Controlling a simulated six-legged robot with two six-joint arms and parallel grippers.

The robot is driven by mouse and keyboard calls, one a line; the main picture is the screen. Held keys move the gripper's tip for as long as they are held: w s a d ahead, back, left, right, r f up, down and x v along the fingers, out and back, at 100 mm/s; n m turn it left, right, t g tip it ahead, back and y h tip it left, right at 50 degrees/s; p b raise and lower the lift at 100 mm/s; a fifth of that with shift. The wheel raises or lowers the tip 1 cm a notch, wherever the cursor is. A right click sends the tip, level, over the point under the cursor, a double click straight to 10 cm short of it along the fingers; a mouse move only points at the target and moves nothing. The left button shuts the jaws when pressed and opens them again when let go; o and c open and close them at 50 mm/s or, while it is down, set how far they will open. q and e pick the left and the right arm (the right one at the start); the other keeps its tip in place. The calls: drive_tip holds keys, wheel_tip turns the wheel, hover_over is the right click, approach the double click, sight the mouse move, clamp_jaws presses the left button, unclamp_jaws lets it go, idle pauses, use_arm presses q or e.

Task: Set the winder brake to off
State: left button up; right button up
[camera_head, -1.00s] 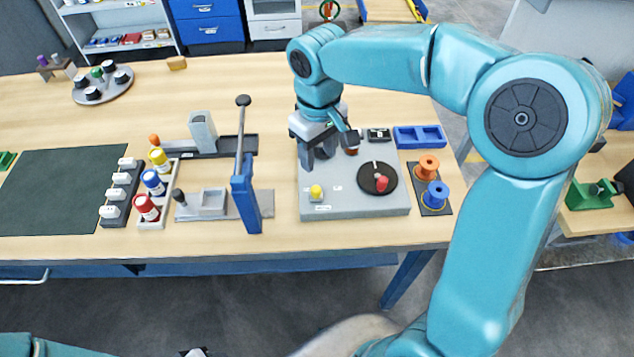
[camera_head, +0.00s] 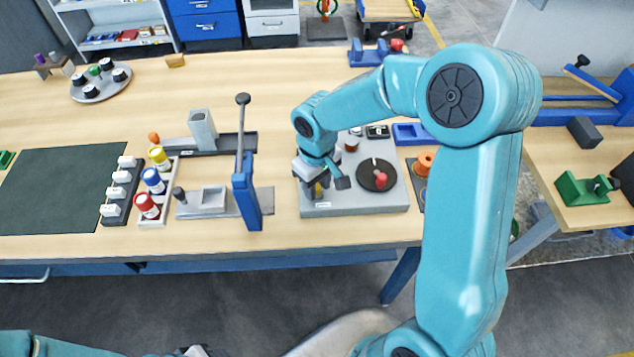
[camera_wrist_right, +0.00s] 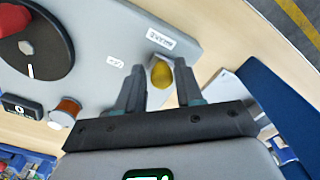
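The winder is a grey box (camera_head: 345,205) near the table's front edge, with a dark disc (camera_head: 376,174) carrying a red knob (camera_head: 381,180). The yellow brake knob (camera_wrist_right: 162,73) sits beside a "BRAKE" label (camera_wrist_right: 160,39) in the right wrist view; another small label (camera_wrist_right: 115,62) lies to its left. My right gripper (camera_wrist_right: 158,85) is open, with its fingers on either side of the yellow knob; whether they touch it I cannot tell. In the head view my right gripper (camera_head: 318,188) partly hides the knob. My left gripper is not clearly in view.
A blue upright lever stand (camera_head: 246,198) is left of the winder. An orange spool (camera_head: 425,163) and a blue tray (camera_head: 411,134) are to its right. A small display (camera_head: 377,131) and an amber-brown knob (camera_head: 351,145) are at the winder's back. Bare tabletop lies between stand and winder.

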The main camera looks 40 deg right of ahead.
sight(331, 194)
drive_tip(key=shift+w+a, duration=0.1)
drive_tip(key=c, duration=0.5)
drive_tip(key=shift+a, duration=0.1)
clamp_jaws()
drive_tip(key=shift+s+d+b, duration=0.2)
drive_tip(key=shift+s+d, duration=0.25)
drive_tip(key=shift+d, duration=0.4)
drive_tip(key=shift+s+d+b, duration=0.15)
drive_tip(key=shift+s+d, duration=0.3)
drive_tip(key=shift+d, duration=0.35)
drive_tip(key=shift+a, duration=0.1)
